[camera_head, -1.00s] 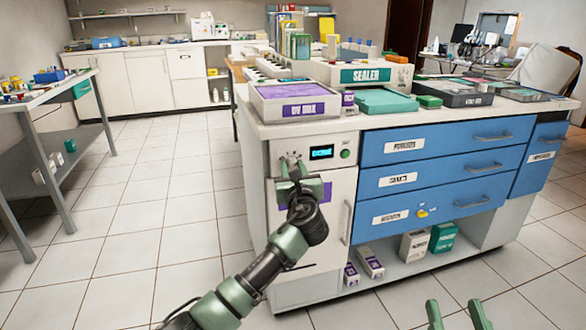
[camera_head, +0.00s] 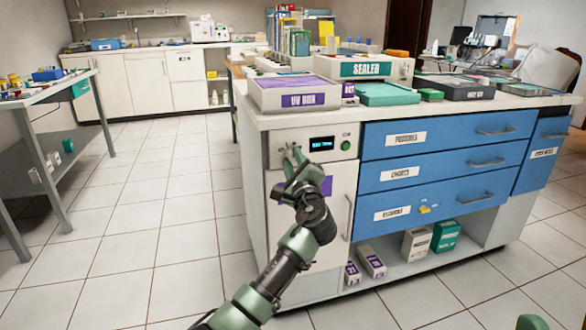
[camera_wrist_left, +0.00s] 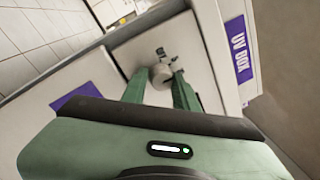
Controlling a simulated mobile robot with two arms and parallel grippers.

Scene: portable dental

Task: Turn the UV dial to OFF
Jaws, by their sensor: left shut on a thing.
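The UV dial (camera_wrist_left: 161,76) is a small pale knob on the front panel of the white cabinet. In the left wrist view it sits between the two green fingers of my left gripper (camera_wrist_left: 162,88), which is shut on it. In the head view the left gripper (camera_head: 293,158) reaches up to the panel and largely covers the dial. A small dark display (camera_head: 322,143) with blue text is right of it, too small to read surely. Only a bit of my right gripper (camera_head: 533,322) shows at the lower right edge.
A green button (camera_head: 346,145) is right of the display. The purple-labelled UV box (camera_head: 300,101) stands on the counter above. Blue drawers (camera_head: 445,135) are to the right, and a cabinet door handle (camera_head: 348,218) is below.

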